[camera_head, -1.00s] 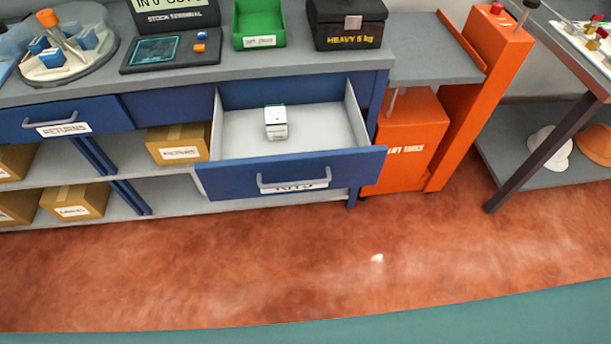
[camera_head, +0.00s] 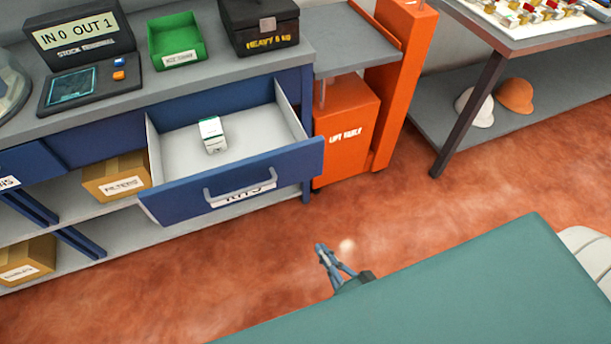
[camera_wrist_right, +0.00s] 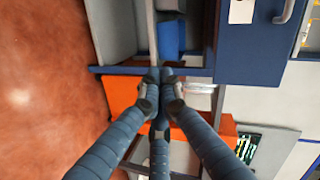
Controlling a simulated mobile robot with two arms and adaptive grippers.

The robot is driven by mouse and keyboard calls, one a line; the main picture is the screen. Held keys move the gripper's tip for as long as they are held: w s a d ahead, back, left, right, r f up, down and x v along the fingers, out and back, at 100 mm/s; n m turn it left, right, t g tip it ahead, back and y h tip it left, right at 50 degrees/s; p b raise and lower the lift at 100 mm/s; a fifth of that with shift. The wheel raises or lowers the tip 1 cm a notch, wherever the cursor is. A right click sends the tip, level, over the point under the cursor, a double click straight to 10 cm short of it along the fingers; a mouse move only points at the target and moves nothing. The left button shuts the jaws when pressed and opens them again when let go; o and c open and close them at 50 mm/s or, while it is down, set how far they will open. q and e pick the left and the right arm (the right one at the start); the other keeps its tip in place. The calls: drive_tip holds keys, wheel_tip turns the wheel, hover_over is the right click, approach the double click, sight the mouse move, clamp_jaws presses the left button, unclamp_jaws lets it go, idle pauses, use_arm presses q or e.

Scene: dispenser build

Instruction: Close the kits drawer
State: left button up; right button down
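The kits drawer (camera_head: 280,165) is pulled out of the blue bench in the head view, with its grey handle (camera_head: 240,185) and label on the front. A small white box with a green edge (camera_head: 212,135) stands inside it. My right gripper (camera_head: 321,247) is in front of and below the drawer's right end, over the floor and apart from the handle. In the right wrist view its fingertips (camera_wrist_right: 160,82) are together, with nothing seen between them. A blue front with a handle (camera_wrist_right: 285,10) shows at upper right there. My left gripper is not in view.
An orange lift table (camera_head: 345,130) stands right of the drawer. A dark table leg (camera_head: 470,115) stands further right. Cardboard boxes (camera_head: 115,175) sit on the shelf below. The bench top holds a terminal, a green bin (camera_head: 176,40) and a black heavy box (camera_head: 259,25). The floor before the drawer is clear.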

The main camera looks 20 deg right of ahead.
wheel_tip(320, 180, up, 14)
drive_tip(key=w+d+m+t+h, duration=0.1)
drive_tip(key=m+t+h, duration=0.15)
drive_tip(key=m, duration=0.35)
drive_tip(key=p, duration=0.3)
approach(302, 167)
drive_tip(key=shift+t+y, duration=0.35)
drive_tip(key=shift+t, duration=0.1)
drive_tip(key=w, duration=0.6)
drive_tip(key=shift+d+f, duration=0.15)
drive_tip(key=shift+f, duration=0.25)
drive_tip(key=shift+w+f, duration=0.1)
drive_tip(key=shift+w, duration=0.45)
